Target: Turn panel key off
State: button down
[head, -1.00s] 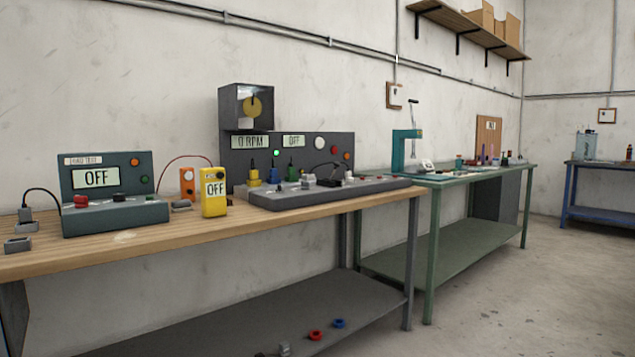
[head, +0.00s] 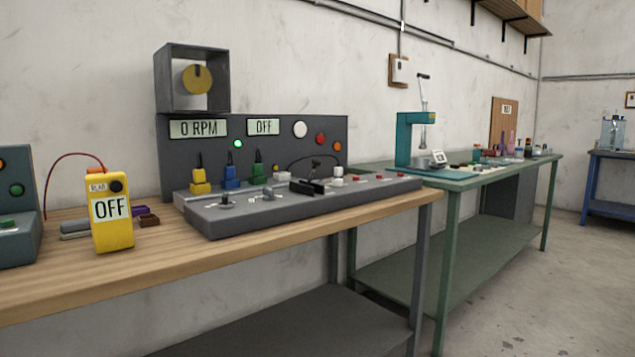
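A dark grey control panel (head: 345,135) stands on the wooden bench, with a low console (head: 250,218) in front. Its displays read "0 RPM" (head: 198,128) and "OFF" (head: 263,126). A green lamp (head: 238,143) is lit on it. Small silver parts, one at the console's left (head: 226,200) and one near its middle (head: 268,193), could be keys or switches; they are too small to tell which is the key or how it is turned. My gripper is not in view.
A yellow meter (head: 110,232) reading "OFF" stands left of the console on the wooden bench (head: 180,260). A grey box with a yellow disc (head: 197,79) sits atop the panel. A green bench (head: 470,180) with a teal press (head: 403,140) is to the right. Open floor lies at lower right.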

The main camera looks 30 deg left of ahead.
aim_at(225, 204)
jog(key=u, duration=0.05)
jog(key=i, duration=1.2)
jog(key=u, duration=1.25)
jog(key=i, duration=0.8)
jog(key=u, duration=0.7)
